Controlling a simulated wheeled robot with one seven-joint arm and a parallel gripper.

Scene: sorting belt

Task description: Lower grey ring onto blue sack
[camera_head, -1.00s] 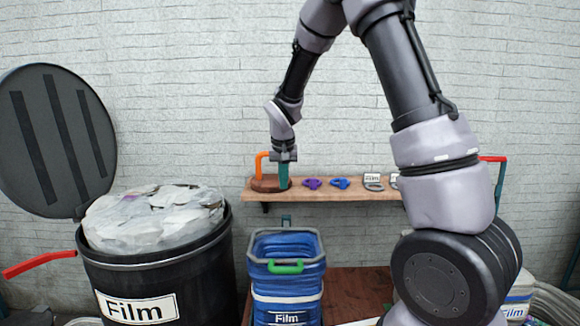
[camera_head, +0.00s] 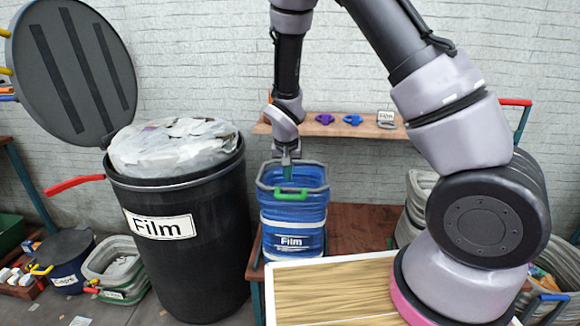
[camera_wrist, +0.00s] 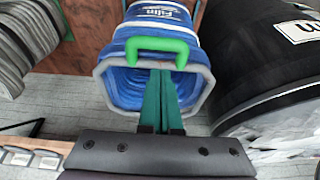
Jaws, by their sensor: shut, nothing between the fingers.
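The blue sack (camera_head: 294,238) with a white Film label stands upright on a brown surface. The grey ring (camera_head: 325,176) is a many-sided frame with a green handle (camera_head: 290,195), and it sits around the sack's open mouth. In the wrist view the ring (camera_wrist: 207,84) is seen from above, with the sack (camera_wrist: 135,88) inside and beyond it. My gripper (camera_head: 287,174) is shut and empty, pointing down at the mouth. In the wrist view its teal fingers (camera_wrist: 160,76) reach over the near rim beside the green handle (camera_wrist: 155,44). I cannot tell whether they touch the ring.
A black Film bin (camera_head: 205,248) heaped with film stands close left, its lid (camera_head: 70,75) raised. A wall shelf (camera_head: 350,130) with purple and blue pieces is behind. A pale wooden-topped table (camera_head: 330,290) is in front. A grey container stands at right.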

